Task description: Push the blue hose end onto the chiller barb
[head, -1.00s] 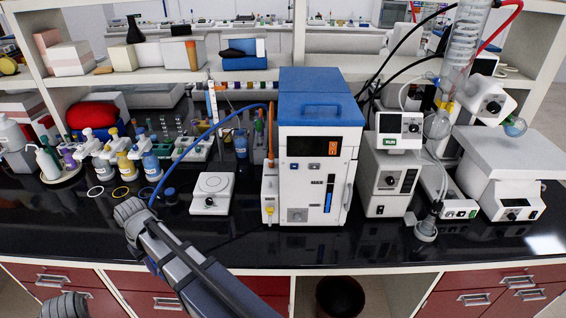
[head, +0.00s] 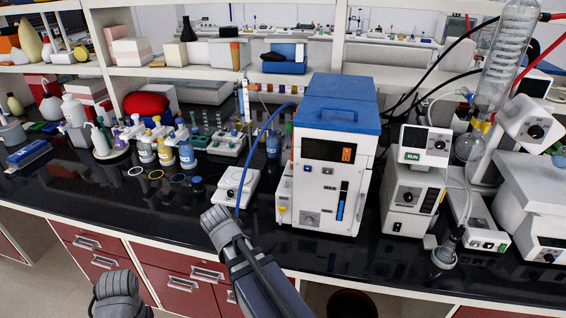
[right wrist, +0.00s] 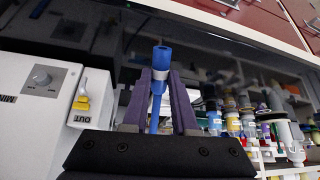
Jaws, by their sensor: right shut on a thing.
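The chiller (head: 320,190) is a white box with a blue lid, in the middle of the bench in the head view. In the right wrist view a yellow barb (right wrist: 82,101) marked OUT sticks out of a white block on its side. My right gripper (right wrist: 161,78) is shut on the blue hose, just below its end (right wrist: 161,56), which points up in that view, apart from the barb. In the head view the right gripper (head: 222,226) is left of the chiller's front, its fingertips hidden. My left gripper (head: 120,290) is low at the left, its jaws unclear.
A white balance-like device (head: 236,187) stands left of the chiller, close behind the right gripper. Bottles (head: 186,152) and racks stand further left. A white control unit (head: 412,190) and glassware are to the right. The black bench front (head: 130,205) is mostly clear.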

